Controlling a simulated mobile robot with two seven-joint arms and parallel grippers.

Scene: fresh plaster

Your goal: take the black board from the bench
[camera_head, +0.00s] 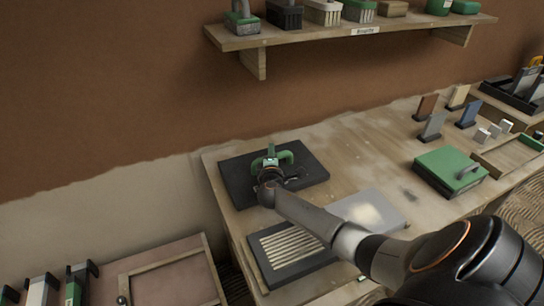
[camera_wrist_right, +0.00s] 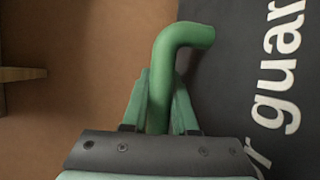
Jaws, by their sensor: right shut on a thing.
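The black board (camera_head: 305,163) is a dark flat rectangle with a green handle (camera_head: 286,157). It is at the far left corner of the bench (camera_head: 350,150); I cannot tell whether it touches the wood. My right gripper (camera_head: 270,166) is at the handle, over the middle of the board. In the right wrist view, the fingers of my right gripper (camera_wrist_right: 159,100) are on both sides of the bent green handle (camera_wrist_right: 186,38), shut on it. The black board (camera_wrist_right: 235,60) fills the right there, with white lettering partly cut off. My left gripper is not in view.
A dark board with pale ridges (camera_head: 290,246) and a grey plate (camera_head: 368,208) lie nearer on the bench. A green box (camera_head: 449,170) stands right. A shelf (camera_head: 350,34) with brushes hangs above. A wooden frame (camera_head: 170,275) is at lower left.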

